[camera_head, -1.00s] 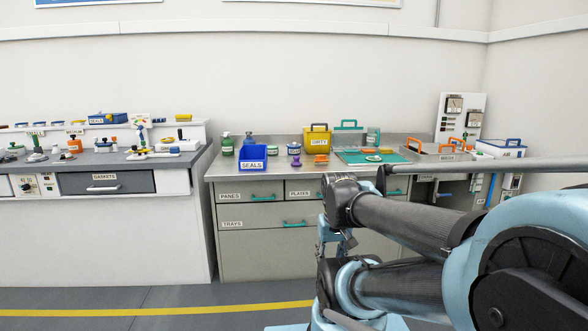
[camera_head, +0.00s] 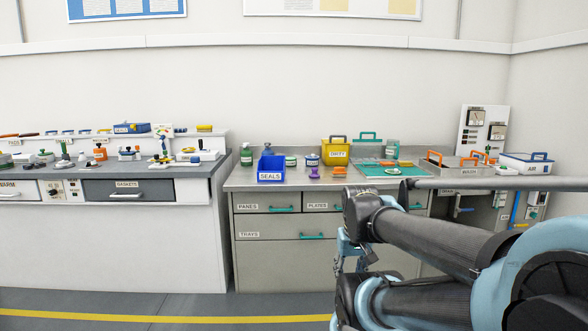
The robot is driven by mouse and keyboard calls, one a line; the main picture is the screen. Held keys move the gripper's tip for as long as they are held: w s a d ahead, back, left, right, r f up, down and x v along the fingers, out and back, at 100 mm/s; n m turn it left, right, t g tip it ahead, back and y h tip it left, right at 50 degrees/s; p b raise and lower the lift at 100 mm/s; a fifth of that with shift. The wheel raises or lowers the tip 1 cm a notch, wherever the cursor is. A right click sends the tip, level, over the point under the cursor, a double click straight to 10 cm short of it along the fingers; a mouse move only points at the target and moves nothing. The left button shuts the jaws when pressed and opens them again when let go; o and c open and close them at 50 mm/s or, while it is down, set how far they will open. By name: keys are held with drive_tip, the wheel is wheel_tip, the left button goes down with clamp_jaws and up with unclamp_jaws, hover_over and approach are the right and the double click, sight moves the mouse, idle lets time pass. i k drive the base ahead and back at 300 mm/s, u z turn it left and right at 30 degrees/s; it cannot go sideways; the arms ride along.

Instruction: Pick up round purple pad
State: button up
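A small purple item (camera_head: 314,173) with a knob-like shape stands on the grey steel counter (camera_head: 240,184), just right of the blue SEALS bin. It is too small to tell whether it is the round purple pad, and I see no other clearly purple thing. My arm's links fill the lower right of the picture, in front of the counter. I cannot make out my gripper or its fingers.
On the counter stand the blue SEALS bin (camera_head: 271,169), a yellow bin (camera_head: 337,152), an orange item (camera_head: 339,171) and a teal mat (camera_head: 368,170). A darker bench (camera_head: 70,173) with several small items stands left. Open floor (camera_head: 200,306) lies in front.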

sight(314, 175)
drive_tip(key=u, duration=0.05)
drive_tip(key=k, duration=0.55)
drive_tip(key=z, duration=0.9)
drive_tip(key=i, duration=2)
drive_tip(key=u, duration=0.65)
drive_tip(key=i, duration=0.3)
drive_tip(key=u, duration=0.25)
